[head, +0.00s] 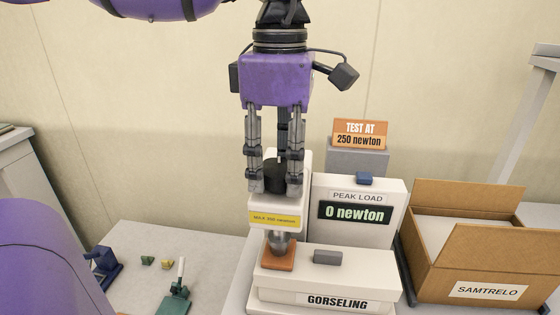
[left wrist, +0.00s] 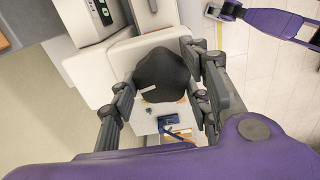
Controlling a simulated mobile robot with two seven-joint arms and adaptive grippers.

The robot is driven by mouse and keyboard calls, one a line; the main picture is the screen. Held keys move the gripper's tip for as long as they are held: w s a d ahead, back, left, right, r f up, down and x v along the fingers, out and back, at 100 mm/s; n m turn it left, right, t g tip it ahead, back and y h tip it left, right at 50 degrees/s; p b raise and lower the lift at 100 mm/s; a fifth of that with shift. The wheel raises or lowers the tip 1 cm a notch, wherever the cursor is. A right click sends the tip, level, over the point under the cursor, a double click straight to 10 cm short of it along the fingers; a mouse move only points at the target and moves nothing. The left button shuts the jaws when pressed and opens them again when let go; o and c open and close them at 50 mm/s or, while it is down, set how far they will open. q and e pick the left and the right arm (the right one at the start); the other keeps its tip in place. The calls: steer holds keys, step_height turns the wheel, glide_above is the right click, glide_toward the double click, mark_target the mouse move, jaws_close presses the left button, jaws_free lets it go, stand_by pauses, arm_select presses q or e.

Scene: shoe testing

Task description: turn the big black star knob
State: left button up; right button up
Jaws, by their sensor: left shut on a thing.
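The big black star knob (head: 274,176) sits on top of the white press head of the testing machine. My left gripper (head: 274,184) points straight down over it, with its fingers on both sides of the knob. In the left wrist view the knob (left wrist: 162,75) lies between the fingers of the left gripper (left wrist: 160,95), which is shut on it. A small white mark shows on the knob's face. The display (head: 354,213) reads 0 newton under PEAK LOAD. My right gripper is not seen in the head view.
Below the press head, a metal tip (head: 279,242) stands over an orange-brown block (head: 279,257) on the GORSELING base (head: 335,290). An orange sign (head: 360,134) reads TEST AT 250 newton. An open cardboard box (head: 480,262) stands right. Small green and blue tools lie left.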

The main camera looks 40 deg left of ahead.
mark_target(282, 165)
arm_select(q)
steer(key=shift+w+m, duration=0.1)
steer(key=shift+m, duration=0.2)
steer(key=shift+r+m+b, duration=0.1)
steer(key=shift+m+b, duration=0.25)
steer(key=shift+m, duration=2.25)
steer(key=shift+d, duration=0.1)
steer(key=o, duration=1.1)
step_height(282, 165, up, 12)
steer(key=shift+f, duration=0.1)
